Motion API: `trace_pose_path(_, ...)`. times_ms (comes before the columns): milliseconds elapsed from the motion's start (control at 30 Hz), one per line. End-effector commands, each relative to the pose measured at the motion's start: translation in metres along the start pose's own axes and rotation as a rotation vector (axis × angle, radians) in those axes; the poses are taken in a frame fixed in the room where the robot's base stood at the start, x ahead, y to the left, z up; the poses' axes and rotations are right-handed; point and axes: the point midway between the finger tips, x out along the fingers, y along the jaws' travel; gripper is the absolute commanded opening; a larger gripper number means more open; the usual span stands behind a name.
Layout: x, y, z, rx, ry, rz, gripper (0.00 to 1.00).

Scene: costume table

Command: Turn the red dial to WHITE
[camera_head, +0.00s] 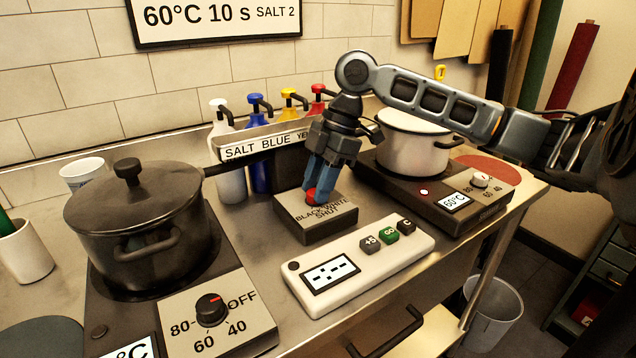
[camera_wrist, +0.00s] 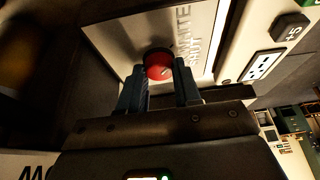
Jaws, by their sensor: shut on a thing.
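The red dial (camera_head: 311,195) sits on top of a dark box with a grey label plate (camera_head: 330,222), near the middle of the table. The plate reads BLACK, WHITE and SHUT. My gripper (camera_head: 318,190) points down at the dial, its blue fingers on either side of it. In the wrist view the red dial (camera_wrist: 158,64) shows between the two fingertips (camera_wrist: 160,80). My gripper is shut on the dial. The fingers hide part of it, and I cannot tell which word its mark points to.
A white timer box (camera_head: 355,262) with buttons lies in front. A black pot (camera_head: 135,225) on a hob stands left, a white pot (camera_head: 413,143) on a hob right. Pump bottles (camera_head: 230,175) stand behind a labelled rail (camera_head: 262,146). A sign (camera_head: 215,14) hangs on the wall.

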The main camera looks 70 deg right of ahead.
Motion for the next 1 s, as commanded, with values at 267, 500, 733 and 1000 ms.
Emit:
trace_pose_path(267,0.0,0.0,0.001,0.002,-0.003,0.0,0.03)
trace_pose_path(500,0.0,0.0,0.001,0.002,-0.002,0.0,0.56)
trace_pose_path(733,0.0,0.0,0.0,0.002,-0.001,0.0,0.58)
trace_pose_path(1000,-0.027,0.001,0.0,0.002,-0.001,0.003,0.58)
